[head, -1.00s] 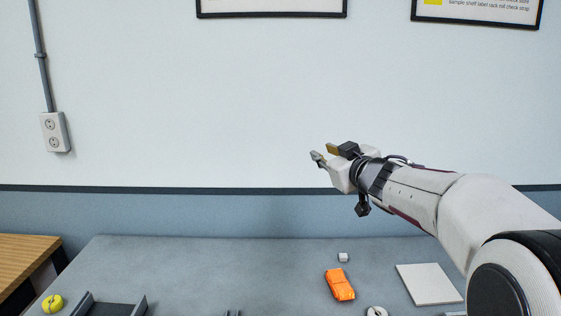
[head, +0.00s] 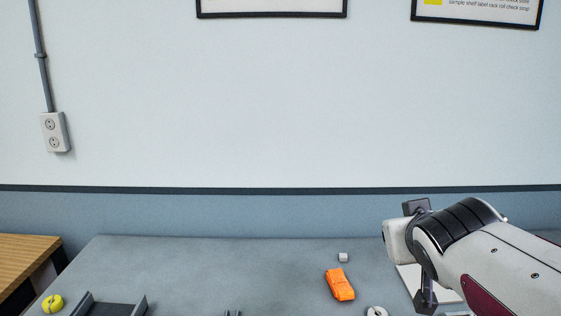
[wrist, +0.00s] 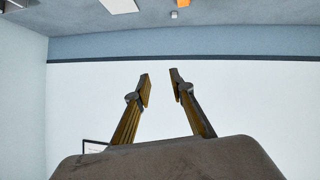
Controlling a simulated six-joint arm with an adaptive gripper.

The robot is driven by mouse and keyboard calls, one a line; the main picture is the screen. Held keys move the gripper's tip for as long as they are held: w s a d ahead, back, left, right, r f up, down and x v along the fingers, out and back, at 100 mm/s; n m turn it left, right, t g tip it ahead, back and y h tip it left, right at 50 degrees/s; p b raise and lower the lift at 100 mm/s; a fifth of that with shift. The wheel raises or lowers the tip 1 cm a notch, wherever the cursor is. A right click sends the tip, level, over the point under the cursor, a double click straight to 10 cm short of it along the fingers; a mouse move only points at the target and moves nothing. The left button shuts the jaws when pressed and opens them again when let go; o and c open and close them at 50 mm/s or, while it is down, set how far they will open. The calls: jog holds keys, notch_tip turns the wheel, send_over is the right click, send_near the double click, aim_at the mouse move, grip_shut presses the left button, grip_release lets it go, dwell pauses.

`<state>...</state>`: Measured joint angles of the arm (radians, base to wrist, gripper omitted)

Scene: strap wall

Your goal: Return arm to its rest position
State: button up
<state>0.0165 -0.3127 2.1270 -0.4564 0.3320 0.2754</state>
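My gripper (wrist: 160,88) shows in the wrist view with its two fingers apart and nothing between them. Behind the fingers are the pale wall and its dark stripe. In the head view my arm is at the lower right, with the wrist housing above the right part of the grey table (head: 220,265). The fingers are hidden there.
An orange bundle (head: 340,285), a small white cube (head: 343,257) and a white roll (head: 376,312) lie on the table left of my arm. A white plate (head: 405,279) is partly hidden behind my wrist. A dark tray (head: 112,309) and yellow roll (head: 52,303) are at lower left.

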jog(key=s+a+f+g, duration=0.1)
jog(key=s+f+g, duration=0.1)
jog(key=s+f, duration=0.3)
jog(key=s+a+f+g+y, duration=0.1)
jog(key=s+f, duration=0.4)
jog(key=s, duration=0.7)
jog(key=s+a+f+g+y, duration=0.1)
jog(key=s+a+f+g, duration=0.1)
jog(key=s+f, duration=0.3)
jog(key=s+g, duration=0.1)
jog(key=s, duration=0.2)
jog(key=shift+s+a+m, duration=0.15)
jog(key=shift+a+m, duration=0.15)
